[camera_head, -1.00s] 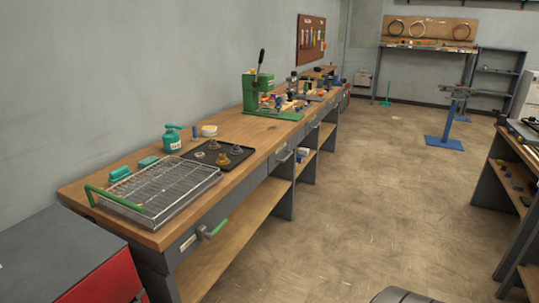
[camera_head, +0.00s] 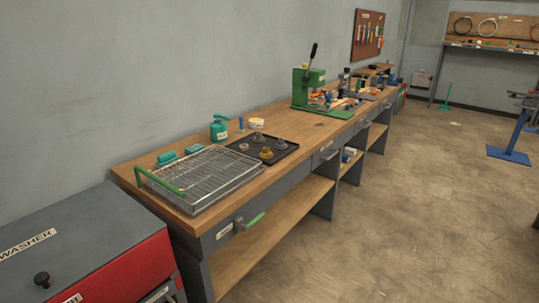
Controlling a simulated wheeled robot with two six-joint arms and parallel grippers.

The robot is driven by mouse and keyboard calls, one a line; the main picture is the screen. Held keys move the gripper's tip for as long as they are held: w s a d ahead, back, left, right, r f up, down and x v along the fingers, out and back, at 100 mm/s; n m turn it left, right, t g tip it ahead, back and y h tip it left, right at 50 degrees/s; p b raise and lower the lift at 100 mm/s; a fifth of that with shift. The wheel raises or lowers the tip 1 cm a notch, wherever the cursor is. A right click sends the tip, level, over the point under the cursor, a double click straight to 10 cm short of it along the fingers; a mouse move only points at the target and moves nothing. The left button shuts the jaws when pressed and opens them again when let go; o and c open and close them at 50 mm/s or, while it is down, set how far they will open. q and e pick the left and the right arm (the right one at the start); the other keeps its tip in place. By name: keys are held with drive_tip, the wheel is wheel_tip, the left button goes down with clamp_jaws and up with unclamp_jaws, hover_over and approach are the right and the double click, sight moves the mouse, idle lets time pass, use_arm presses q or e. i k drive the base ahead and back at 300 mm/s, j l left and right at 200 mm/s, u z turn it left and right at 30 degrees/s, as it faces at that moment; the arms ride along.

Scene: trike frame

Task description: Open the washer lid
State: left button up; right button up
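The washer is a red box with a dark grey lid (camera_head: 75,245) at the lower left of the head view. A label reading WASHER (camera_head: 28,243) lies on the lid's top, and a round black knob (camera_head: 41,279) stands near its front. The lid looks shut, lying flat on the red body (camera_head: 140,270). The washer's left and front parts are cut off by the picture edge. Neither of my grippers shows in this view.
A long wooden workbench (camera_head: 290,190) stands right of the washer, with a wire rack tray (camera_head: 205,178), a black parts tray (camera_head: 285,143) and a green press (camera_head: 305,88) on it. A green drawer handle (camera_head: 252,221) sticks out at its front.

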sight(45, 252)
drive_tip(key=u, duration=1.5)
